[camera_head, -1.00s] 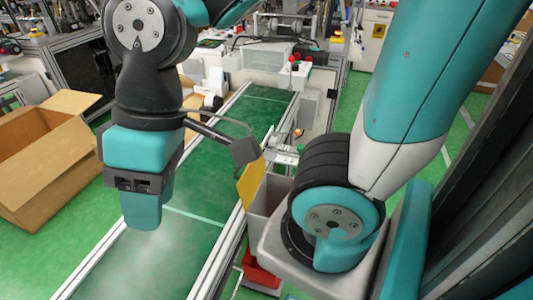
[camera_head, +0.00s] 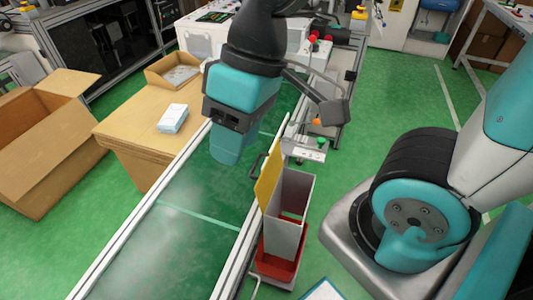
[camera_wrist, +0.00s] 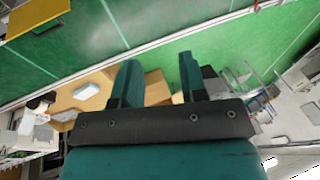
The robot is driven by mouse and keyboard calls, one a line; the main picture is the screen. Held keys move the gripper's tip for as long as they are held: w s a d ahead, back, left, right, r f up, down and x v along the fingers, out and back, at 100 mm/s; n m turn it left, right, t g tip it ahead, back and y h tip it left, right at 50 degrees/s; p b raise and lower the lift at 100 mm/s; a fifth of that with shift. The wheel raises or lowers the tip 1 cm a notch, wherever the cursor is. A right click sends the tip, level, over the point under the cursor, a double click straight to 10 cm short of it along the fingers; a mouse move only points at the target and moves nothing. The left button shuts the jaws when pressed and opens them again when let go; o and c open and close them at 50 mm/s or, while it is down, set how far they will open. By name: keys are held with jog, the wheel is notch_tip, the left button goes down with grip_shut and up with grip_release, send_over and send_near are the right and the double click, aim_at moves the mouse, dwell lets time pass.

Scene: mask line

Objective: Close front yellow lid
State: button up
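The yellow lid (camera_head: 268,180) stands steeply upright at the left edge of a narrow grey bin (camera_head: 297,190), beside the conveyor. The bin's top looks open. My gripper (camera_head: 228,150) hangs above the green conveyor, up and left of the lid, and apart from it. In the wrist view my gripper (camera_wrist: 158,75) shows two teal fingers spread apart with nothing between them. A yellow panel, likely this lid (camera_wrist: 38,17), shows at that view's top left corner.
The green conveyor (camera_head: 185,245) with metal rails runs beneath my gripper. A red container (camera_head: 275,262) sits low at the grey bin. A cardboard table (camera_head: 150,130) bears a white pack (camera_head: 173,118). An open cardboard box (camera_head: 45,150) stands at the left.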

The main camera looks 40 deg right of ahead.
aim_at(263, 174)
jog(key=w+d+f+m+g+h+b, duration=0.1)
jog(key=w+d+f+m+h, duration=0.15)
jog(key=w+f+m, duration=0.4)
jog(key=w+d+f+m+h, duration=0.1)
jog(key=w+d+f+m, duration=0.2)
jog(key=w, duration=0.7)
jog(key=w+d+f+m+g+h+b, duration=0.1)
jog(key=w+d+f+m+h, duration=0.15)
jog(key=w+d+m, duration=0.4)
jog(key=w+d+f+m+g, duration=0.2)
jog(key=w+f, duration=0.3)
jog(key=f, duration=0.3)
jog(key=x, duration=1.6)
jog(key=shift+p, duration=0.35)
jog(key=shift+w+f, duration=0.1)
jog(key=shift+c, duration=0.2)
grip_shut()
